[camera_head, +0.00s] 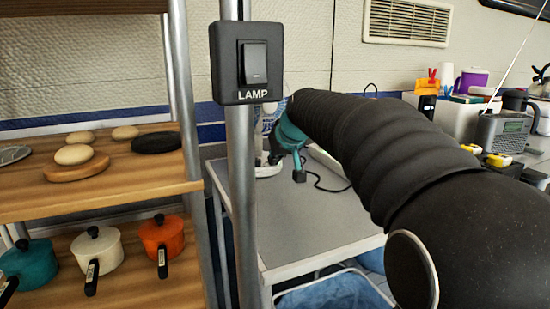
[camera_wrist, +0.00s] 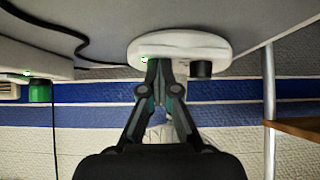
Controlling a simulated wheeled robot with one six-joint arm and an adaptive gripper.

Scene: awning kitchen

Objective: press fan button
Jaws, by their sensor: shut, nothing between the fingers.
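A white rounded base (camera_wrist: 180,44), which looks like the fan's, stands on the grey table and shows upside down in the wrist view. The base also shows in the head view (camera_head: 268,171), partly behind my arm; the fan's upper part is mostly hidden. My gripper (camera_wrist: 164,66) is shut and empty, its fingertips at the base's near edge between the green spot and the knob. I cannot tell whether they touch it. The button itself is not clearly seen.
A lamp switch (camera_head: 255,63) is mounted on a metal pole (camera_head: 242,190) in front of the table (camera_head: 310,225). A wooden shelf (camera_head: 120,190) with pots stands left. A black cable lies on the table. A radio (camera_head: 503,133) and containers stand at the right.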

